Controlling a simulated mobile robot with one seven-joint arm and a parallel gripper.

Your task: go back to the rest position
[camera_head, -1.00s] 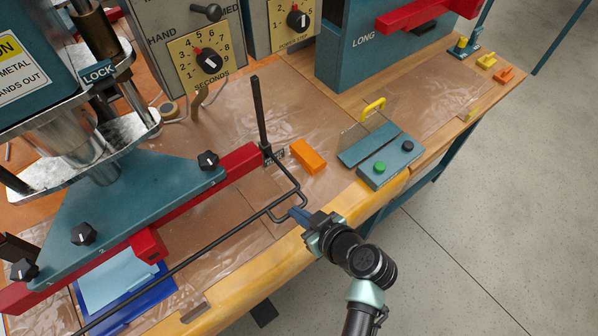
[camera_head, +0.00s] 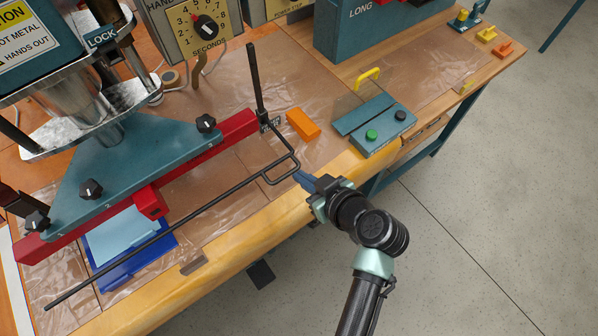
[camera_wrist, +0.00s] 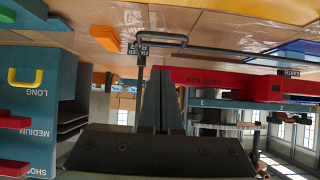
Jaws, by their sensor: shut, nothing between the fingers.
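In the wrist view, which looks upside down, the closed fingers (camera_wrist: 161,101) point away from the camera. The bar's loop (camera_wrist: 163,42) shows beyond the fingertips there. I cannot tell the exact gap between fingertips and loop.
A teal button box (camera_head: 386,134) with green and black buttons and an orange block (camera_head: 302,124) sit near the bench edge. The red-railed press (camera_head: 237,127) fills the left. A blue tray (camera_head: 167,243) lies below it. Open floor (camera_head: 490,220) lies right.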

